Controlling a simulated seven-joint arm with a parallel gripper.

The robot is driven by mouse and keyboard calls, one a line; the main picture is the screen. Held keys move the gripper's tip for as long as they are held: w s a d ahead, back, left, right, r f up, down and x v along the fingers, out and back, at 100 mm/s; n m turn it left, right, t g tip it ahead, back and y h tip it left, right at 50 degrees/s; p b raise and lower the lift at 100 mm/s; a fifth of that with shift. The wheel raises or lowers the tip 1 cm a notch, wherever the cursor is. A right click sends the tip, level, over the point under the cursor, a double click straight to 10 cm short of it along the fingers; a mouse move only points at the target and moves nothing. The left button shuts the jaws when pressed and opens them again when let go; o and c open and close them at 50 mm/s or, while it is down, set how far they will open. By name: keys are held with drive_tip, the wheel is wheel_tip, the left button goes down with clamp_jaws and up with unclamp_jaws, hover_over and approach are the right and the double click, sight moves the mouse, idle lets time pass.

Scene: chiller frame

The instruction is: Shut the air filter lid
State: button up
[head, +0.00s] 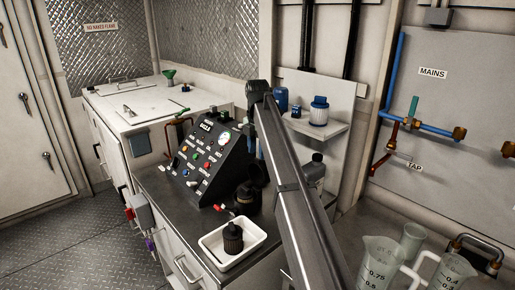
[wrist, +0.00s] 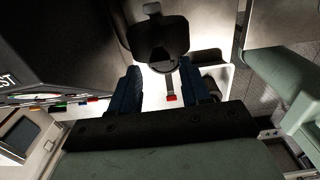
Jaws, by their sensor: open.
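The air filter is most likely the black housing (head: 248,194) at the right end of the control panel in the head view. A dark round part stands at its upper right, probably its raised lid (head: 258,172). In the wrist view my gripper (wrist: 160,78) is open, its two dark blue fingers apart with nothing visibly held. A black rounded part with a tab (wrist: 157,38) lies just beyond the fingers; I cannot tell whether it is the lid or housing. A grey stem with a red end (wrist: 171,97) shows between them. I cannot make out my gripper in the head view.
A white tray (head: 262,238) with a black bottle (head: 233,238) stands in front of the filter. The sloped control panel (head: 205,158) is at the left. Blue containers (head: 319,111) sit on a wall shelf. Measuring jugs (head: 378,262) stand at the lower right.

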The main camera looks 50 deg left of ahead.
drive_tip(key=shift+f, duration=1.1)
idle(0.3)
drive_tip(key=shift+c, duration=0.3)
drive_tip(key=c, duration=0.6)
drive_tip(key=shift+s, duration=0.2)
drive_tip(key=shift+s+r, duration=0.15)
drive_tip(key=shift+s, duration=0.9)
drive_tip(key=shift+s+r, duration=0.15)
drive_tip(key=shift+s, duration=0.95)
clamp_jaws()
drive_tip(key=shift+s+f, duration=0.3)
drive_tip(key=shift+s, duration=0.4)
drive_tip(key=shift+s+f, duration=0.35)
drive_tip(key=shift+s, duration=0.35)
drive_tip(key=shift+s+f, duration=0.3)
drive_tip(key=shift+s, duration=0.4)
drive_tip(key=shift+c, duration=0.8)
unclamp_jaws()
